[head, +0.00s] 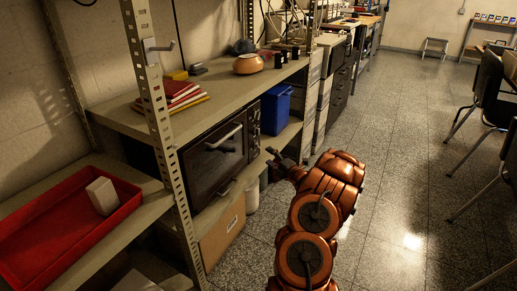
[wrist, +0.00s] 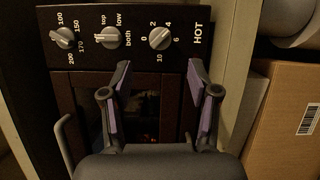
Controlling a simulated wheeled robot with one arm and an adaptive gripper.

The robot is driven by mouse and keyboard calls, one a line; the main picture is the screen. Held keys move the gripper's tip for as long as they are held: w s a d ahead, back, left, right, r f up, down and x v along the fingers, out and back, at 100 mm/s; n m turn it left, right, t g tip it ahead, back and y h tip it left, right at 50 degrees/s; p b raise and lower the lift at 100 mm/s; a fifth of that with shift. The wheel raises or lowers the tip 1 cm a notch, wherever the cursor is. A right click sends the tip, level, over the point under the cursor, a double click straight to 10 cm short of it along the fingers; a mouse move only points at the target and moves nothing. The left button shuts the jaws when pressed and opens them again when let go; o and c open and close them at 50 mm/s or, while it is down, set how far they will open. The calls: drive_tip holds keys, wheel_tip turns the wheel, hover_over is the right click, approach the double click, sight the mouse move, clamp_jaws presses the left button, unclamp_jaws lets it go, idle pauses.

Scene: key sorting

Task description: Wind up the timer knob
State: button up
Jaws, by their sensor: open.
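The timer knob (wrist: 159,38) is the round silver knob on the oven's dark control panel, at the upper middle of the wrist view. Numbers from 0 to 10 surround it, and HOT is printed beside it. My gripper (wrist: 160,75) is open and empty, its purple-padded fingertips a little below the knob in the picture and apart from it. In the head view the dark oven (head: 214,160) stands on the lower shelf, and my gripper (head: 278,160) is near its control-panel end. The timer knob cannot be made out there.
A mode knob (wrist: 110,38) and a temperature knob (wrist: 65,38) share the panel. The oven door handle (head: 224,137) sticks out. A cardboard box (head: 222,232) is below, a blue bin (head: 277,110) behind. A metal shelf post (head: 158,120) stands in front.

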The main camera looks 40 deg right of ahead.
sight(259, 147)
drive_tip(key=shift+w+d+b, duration=0.15)
drive_tip(key=shift+w+b, duration=0.2)
drive_tip(key=shift+w, duration=0.9)
drive_tip(key=shift+w+d+b, duration=0.2)
drive_tip(key=shift+w+b, duration=0.15)
drive_tip(key=shift+w, duration=0.85)
drive_tip(key=shift+w+d+b, duration=0.15)
drive_tip(key=shift+w+b, duration=0.2)
drive_tip(key=shift+w, duration=0.9)
drive_tip(key=shift+c, duration=0.4)
clamp_jaws()
drive_tip(key=shift+o, duration=0.4)
unclamp_jaws()
drive_tip(key=shift+s, duration=0.1)
drive_tip(key=s+a, duration=0.1)
drive_tip(key=s, duration=1)
drive_tip(key=shift+s, duration=0.4)
